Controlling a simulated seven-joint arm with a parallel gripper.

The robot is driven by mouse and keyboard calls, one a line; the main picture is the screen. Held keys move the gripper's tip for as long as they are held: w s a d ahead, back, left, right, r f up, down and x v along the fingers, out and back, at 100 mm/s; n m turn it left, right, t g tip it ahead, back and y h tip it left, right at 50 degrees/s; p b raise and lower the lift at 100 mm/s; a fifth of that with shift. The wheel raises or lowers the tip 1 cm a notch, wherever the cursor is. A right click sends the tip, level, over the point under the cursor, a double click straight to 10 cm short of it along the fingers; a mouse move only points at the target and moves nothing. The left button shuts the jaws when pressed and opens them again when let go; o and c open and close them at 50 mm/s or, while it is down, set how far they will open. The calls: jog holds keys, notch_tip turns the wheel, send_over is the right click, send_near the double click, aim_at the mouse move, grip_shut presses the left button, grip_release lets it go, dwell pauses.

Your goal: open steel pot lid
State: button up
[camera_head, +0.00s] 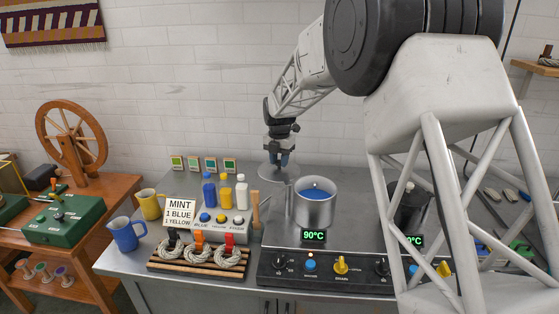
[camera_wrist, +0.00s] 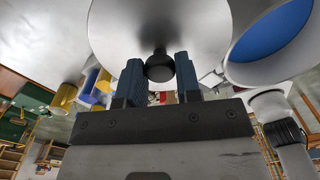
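The steel pot (camera_head: 314,211) stands uncovered on the stove unit, with blue liquid inside. It also shows at the upper right of the wrist view (camera_wrist: 236,68). The round steel lid (camera_head: 271,172) is off the pot, behind and left of it, lying roughly level. In the wrist view the lid (camera_wrist: 115,30) fills the upper middle, with its black knob (camera_wrist: 160,68) between the fingers. My gripper (camera_head: 280,158) points down above the lid. I cannot tell whether the lid touches the counter.
Blue, yellow and white bottles (camera_head: 225,193) stand behind a button box left of the pot. A rack of wool skeins (camera_head: 200,254), a blue jug (camera_head: 124,235) and a yellow jug (camera_head: 149,204) are farther left. A second, dark pot (camera_head: 410,210) is partly hidden by my arm.

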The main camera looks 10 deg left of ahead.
aim_at(279, 162)
jog(key=o, duration=0.4)
jog(key=shift+o, duration=0.2)
jog(key=shift+r, duration=0.1)
jog(key=shift+r, duration=3.8)
